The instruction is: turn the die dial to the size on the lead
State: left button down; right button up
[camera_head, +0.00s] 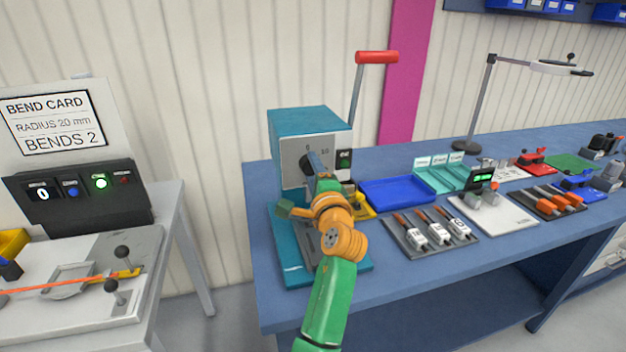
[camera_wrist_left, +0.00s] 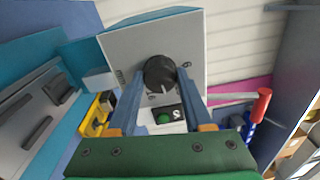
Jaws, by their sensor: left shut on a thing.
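The teal press (camera_head: 308,122) stands at the left end of the blue bench, with a grey front plate bearing the dark round die dial (camera_wrist_left: 159,72). My left gripper (camera_head: 312,164) is at that plate, its two blue fingers closed on either side of the dial in the left wrist view. The dial has a pale pointer mark; some scale marks show on the plate, partly hidden by the gripper. A small dark display (camera_head: 344,157) sits beside the dial, its reading unclear. Several leads with white tags (camera_head: 435,231) lie in a grey tray; their tag print is too small to read.
The press's red-handled lever (camera_head: 377,57) rises behind it. A blue tray (camera_head: 398,190), teal bins (camera_head: 440,178) and a white board (camera_head: 494,222) stand to the right. A bending station (camera_head: 75,195) is at the left, with a gap between the tables.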

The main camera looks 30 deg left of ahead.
pick_arm(q)
jog(key=shift+n+b, duration=1.65)
jog(key=shift+n, duration=0.65)
jog(key=shift+c, duration=1.5)
grip_release()
jog(key=shift+a, duration=0.1)
